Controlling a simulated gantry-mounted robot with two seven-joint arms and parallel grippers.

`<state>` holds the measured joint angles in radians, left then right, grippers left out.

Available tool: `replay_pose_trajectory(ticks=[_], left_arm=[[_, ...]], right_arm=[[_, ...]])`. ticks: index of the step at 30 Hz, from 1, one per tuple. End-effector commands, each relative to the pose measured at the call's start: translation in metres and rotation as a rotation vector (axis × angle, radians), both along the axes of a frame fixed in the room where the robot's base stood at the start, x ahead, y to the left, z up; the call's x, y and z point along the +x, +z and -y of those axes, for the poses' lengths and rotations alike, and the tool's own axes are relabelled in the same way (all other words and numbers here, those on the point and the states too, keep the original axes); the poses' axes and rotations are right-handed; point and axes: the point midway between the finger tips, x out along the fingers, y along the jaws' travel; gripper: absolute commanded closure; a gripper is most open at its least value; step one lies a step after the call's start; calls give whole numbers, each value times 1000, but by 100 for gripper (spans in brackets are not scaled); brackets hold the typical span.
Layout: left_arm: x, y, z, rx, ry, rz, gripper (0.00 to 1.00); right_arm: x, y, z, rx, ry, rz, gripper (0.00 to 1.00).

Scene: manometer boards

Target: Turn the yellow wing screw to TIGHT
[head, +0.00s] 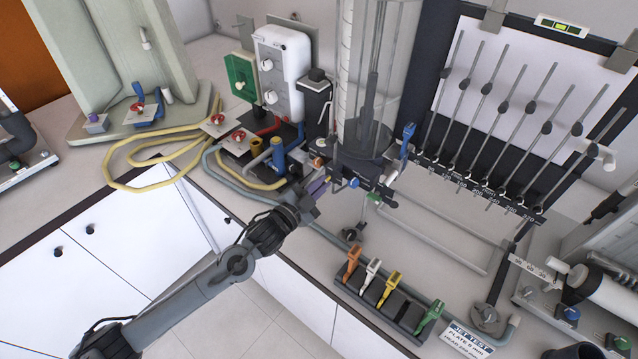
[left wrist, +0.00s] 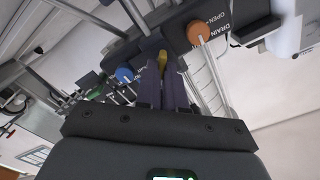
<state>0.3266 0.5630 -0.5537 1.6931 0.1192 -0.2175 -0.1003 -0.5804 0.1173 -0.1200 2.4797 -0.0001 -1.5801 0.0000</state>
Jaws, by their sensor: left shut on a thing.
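The yellow wing screw (left wrist: 163,62) sits between an orange knob (left wrist: 198,33) and a blue knob (left wrist: 124,75) on a dark fitting under the clear cylinder. My left gripper (left wrist: 164,82) is shut on it, with the purple fingers on either side of the yellow wing. In the head view my left gripper (head: 321,186) reaches the fitting from the lower left, and only a small bit of yellow (head: 329,179) shows at its tips. No TIGHT mark is readable. My right gripper is not in view.
In the head view the orange knob (head: 317,161) and blue knob (head: 354,182) flank the screw closely. The clear cylinder (head: 375,70) rises behind. A rack of coloured levers (head: 378,305) stands in front to the right. Hoses (head: 180,182) lie on the counter at left.

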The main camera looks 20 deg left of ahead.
Motion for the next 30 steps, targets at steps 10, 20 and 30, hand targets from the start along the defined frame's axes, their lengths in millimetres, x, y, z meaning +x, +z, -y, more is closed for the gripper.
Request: replay_pose_trajectory(ticks=[10,20,30], left_arm=[[0,0,1,314,-1,103,100],[0,-1,1,592,0,192,100],[0,-2,1,770,-1,249,100]], right_arm=[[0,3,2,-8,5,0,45],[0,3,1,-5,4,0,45],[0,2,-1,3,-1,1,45]])
